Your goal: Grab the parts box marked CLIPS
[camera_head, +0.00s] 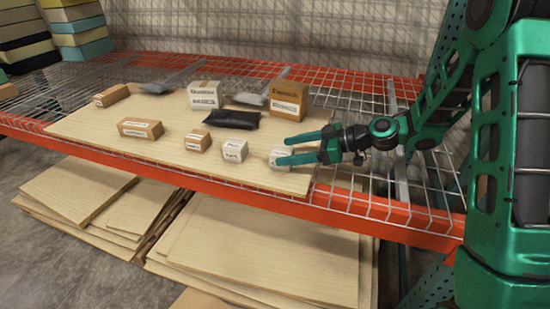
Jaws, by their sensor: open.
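Several small labelled boxes stand on a wooden board (80,125) on the rack shelf. Their labels are too small to read surely, so I cannot tell which is marked CLIPS. My gripper (283,151) is open at the board's front right. Its two green fingers reach left over a small white box (282,163), which they partly hide. I cannot tell whether they touch it. Another small white box (235,151) stands just left of the fingertips. A small brown box (197,141) and a longer brown box (140,129) stand farther left.
A larger white box (205,96) and a tall brown box (288,100) stand behind. A black pouch (231,118) lies between, with grey pouches (249,99) nearby. A brown box (112,95) is far left. An orange beam (180,177) edges the shelf front.

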